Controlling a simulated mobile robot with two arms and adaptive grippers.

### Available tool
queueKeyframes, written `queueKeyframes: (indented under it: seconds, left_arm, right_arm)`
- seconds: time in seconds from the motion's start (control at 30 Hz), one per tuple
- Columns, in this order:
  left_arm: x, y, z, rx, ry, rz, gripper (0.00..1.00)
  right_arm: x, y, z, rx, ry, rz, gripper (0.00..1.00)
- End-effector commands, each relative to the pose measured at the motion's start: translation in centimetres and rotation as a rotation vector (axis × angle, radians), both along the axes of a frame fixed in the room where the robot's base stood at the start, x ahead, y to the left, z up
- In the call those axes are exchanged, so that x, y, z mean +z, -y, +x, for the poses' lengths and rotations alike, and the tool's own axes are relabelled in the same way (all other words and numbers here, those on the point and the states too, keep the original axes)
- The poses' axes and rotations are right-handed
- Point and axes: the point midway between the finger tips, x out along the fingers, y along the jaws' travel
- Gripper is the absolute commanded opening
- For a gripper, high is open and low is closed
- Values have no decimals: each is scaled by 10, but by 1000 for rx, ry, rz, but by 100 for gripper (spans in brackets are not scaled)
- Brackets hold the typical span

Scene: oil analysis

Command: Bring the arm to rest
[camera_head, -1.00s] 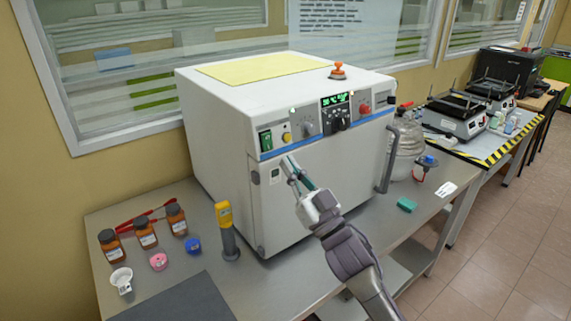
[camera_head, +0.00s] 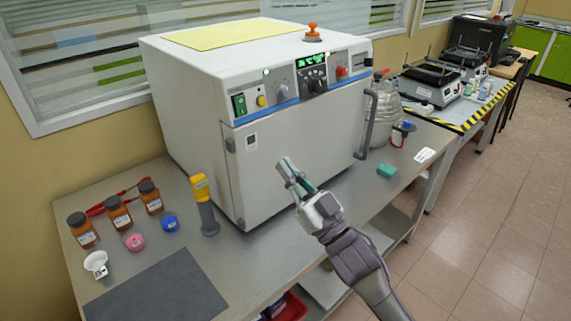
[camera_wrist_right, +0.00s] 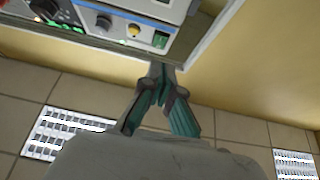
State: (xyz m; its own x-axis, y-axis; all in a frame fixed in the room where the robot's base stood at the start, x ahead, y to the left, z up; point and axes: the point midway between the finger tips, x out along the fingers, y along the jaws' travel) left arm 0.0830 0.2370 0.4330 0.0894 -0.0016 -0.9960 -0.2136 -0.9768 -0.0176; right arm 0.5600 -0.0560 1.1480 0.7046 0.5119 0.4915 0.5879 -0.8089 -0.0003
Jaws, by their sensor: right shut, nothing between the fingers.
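My right gripper (camera_head: 286,168) has its arm coming in from the lower right. It is in front of the closed door of the white oven (camera_head: 275,155), below the control panel (camera_head: 305,82). The fingers look closed together, with nothing held between them. In the right wrist view the fingertips (camera_wrist_right: 160,72) meet at the top. The oven's panel knobs show beyond them, upside down. My left gripper is not in view.
The grey bench (camera_head: 130,208) holds brown bottles (camera_head: 118,213), a yellow-topped grey tool (camera_head: 204,205), a dark mat (camera_head: 160,288) and a teal block (camera_head: 387,170). The oven's door handle (camera_head: 369,125) sticks out right of my gripper. The floor (camera_head: 475,220) at right is clear.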

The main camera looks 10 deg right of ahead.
Motion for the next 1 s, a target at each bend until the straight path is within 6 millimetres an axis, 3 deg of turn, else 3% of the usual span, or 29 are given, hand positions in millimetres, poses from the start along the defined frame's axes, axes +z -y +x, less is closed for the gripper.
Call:
queueKeyframes:
  seconds: [0.13, 0.27, 0.4, 0.53, 0.7, 1.0]
  left_arm:
    - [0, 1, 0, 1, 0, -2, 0]
    - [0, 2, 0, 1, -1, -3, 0]
    - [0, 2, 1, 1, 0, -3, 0]
    - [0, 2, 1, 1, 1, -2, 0]
    - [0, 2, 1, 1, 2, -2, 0]
    - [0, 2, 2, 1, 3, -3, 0]
  right_arm:
    - [-22, 11, 1, -74, -98, -17, 0]
    - [-81, 40, -8, -233, -352, -86, 0]
    - [-166, 81, -52, -388, -728, -234, 0]
    - [-223, 109, -112, -442, -1019, -376, 0]
    - [-260, 128, -175, -444, -1261, -504, 0]
    - [-286, 145, -261, -393, -1541, -658, 0]
